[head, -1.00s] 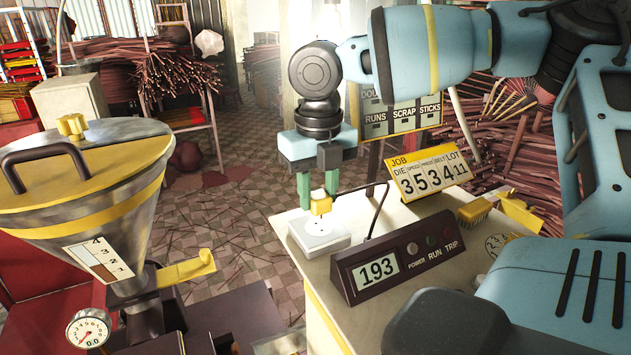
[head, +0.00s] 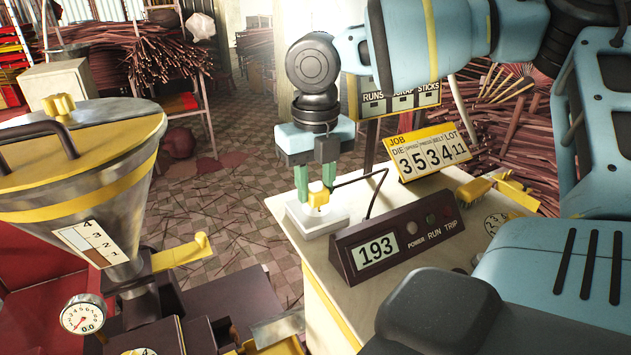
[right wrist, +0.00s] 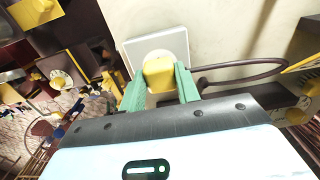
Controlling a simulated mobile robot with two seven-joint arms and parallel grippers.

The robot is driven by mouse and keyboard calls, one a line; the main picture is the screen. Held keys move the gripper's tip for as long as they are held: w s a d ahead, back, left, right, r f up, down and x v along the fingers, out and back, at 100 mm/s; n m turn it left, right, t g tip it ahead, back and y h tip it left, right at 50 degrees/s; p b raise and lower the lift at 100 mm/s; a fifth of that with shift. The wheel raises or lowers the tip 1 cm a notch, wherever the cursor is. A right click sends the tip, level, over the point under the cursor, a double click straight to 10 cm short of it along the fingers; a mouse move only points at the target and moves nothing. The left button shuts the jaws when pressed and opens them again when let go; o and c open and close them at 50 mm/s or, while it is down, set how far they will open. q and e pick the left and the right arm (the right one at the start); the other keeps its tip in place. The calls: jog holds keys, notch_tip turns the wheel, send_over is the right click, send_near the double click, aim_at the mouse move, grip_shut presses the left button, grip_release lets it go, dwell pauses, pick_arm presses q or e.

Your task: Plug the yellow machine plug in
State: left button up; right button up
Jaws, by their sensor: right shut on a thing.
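The yellow plug (head: 318,194) is gripped between the green fingers of my right gripper (head: 315,184). It is upright at the white socket block (head: 328,226) on the bench top. Its lower end meets the socket's round face in the picture; I cannot tell how deep it sits. In the right wrist view the plug (right wrist: 158,73) lies between the fingertips (right wrist: 160,86), in front of the socket's round recess, with the square white plate (right wrist: 165,40) behind. A dark cord (head: 380,185) runs from the plug area to the control box. My left gripper is not in view.
The dark control box (head: 395,240) reading 193 stands just right of the socket. A yellow job board (head: 430,152) stands behind it. The hopper machine (head: 85,180) stands at left, across a gap of floor.

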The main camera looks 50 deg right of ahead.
aim_at(316, 187)
jog(key=shift+f, duration=0.65)
dwell(2.2)
jog(key=o, duration=1.1)
jog(key=shift+c, duration=0.2)
jog(key=shift+r, duration=0.1)
notch_tip(316, 187, up, 8)
jog(key=shift+f, duration=0.15)
jog(key=shift+s, duration=0.1)
